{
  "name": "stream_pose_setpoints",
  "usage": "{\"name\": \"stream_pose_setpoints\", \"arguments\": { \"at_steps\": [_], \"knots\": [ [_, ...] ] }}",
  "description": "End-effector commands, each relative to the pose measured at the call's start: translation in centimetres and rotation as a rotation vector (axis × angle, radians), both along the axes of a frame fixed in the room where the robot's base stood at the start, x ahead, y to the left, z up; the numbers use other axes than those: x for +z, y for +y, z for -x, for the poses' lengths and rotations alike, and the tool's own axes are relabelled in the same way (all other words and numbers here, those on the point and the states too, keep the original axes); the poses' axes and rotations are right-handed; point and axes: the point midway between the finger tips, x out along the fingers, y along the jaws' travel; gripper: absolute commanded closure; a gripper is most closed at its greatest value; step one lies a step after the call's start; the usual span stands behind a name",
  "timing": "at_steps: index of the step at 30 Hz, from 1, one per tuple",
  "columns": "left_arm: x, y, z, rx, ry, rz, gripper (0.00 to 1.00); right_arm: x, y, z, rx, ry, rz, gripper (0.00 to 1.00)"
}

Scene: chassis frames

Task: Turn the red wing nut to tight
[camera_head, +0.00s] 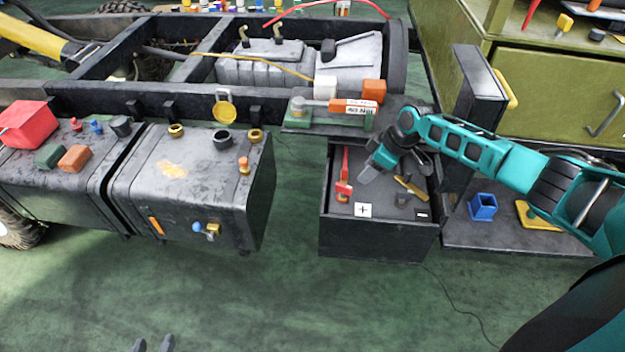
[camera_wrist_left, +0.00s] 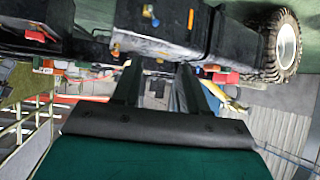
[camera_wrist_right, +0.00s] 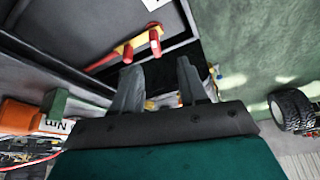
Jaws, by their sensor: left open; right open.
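A red part (camera_head: 343,188), which looks like the wing nut, is on the plus side of the open black battery box (camera_head: 375,240). A red handle or cable rises behind it. In the right wrist view two red knob-like pieces (camera_wrist_right: 128,52) stand above and left of the fingers; which is the wing nut I cannot tell. My right gripper (camera_head: 396,168) is over the box, right of the red part and apart from it, open and empty. My left gripper (camera_head: 153,345) is open and empty at the bottom edge of the head view, far from the box.
A black tank (camera_head: 195,190) with brass fittings stands left of the box. A torque tool (camera_head: 345,106) and orange block (camera_head: 373,90) lie on the ledge behind. A box lid (camera_head: 475,95) stands upright at right.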

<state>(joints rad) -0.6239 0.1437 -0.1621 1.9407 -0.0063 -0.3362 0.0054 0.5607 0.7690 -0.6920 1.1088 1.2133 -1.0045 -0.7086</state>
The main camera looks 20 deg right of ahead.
Motion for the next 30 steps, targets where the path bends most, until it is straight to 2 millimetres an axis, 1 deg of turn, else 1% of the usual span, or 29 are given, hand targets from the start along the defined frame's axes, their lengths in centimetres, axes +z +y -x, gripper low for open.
{"name": "stream_pose_setpoints", "arguments": {
  "at_steps": [1,3,5,8,11,24,27,30],
  "knots": [
    [0.2,0.0,-0.1,0.0,-0.002,0.0,0.57,0.8,-0.9,-0.3,-0.006,0.004,0.003,0.57],
    [0.2,0.0,-0.1,-0.001,-0.003,0.0,0.57,1.3,-1.5,-0.5,-0.007,0.008,0.001,0.57],
    [0.2,0.0,-0.2,-0.001,-0.004,0.0,0.57,1.4,-1.7,-0.5,-0.007,0.01,0.0,0.57],
    [-0.3,0.0,-0.2,-0.001,-0.004,0.001,0.57,1.0,-1.7,-0.7,-0.007,0.012,-0.002,0.57],
    [-1.4,-0.1,-0.2,-0.001,-0.004,0.001,0.57,0.0,-1.5,-0.9,-0.007,0.011,-0.003,0.57],
    [-7.6,-0.3,0.1,-0.003,0.014,0.004,0.57,-5.5,0.0,-2.6,-0.008,0.009,-0.002,0.57],
    [-8.5,-0.8,0.1,-0.009,0.019,0.012,0.57,-6.8,0.3,-3.0,-0.007,0.01,-0.003,0.57],
    [-8.9,-1.4,-0.1,-0.017,0.019,0.028,0.57,-7.9,0.7,-3.4,-0.008,0.009,-0.003,0.57]
  ]
}}
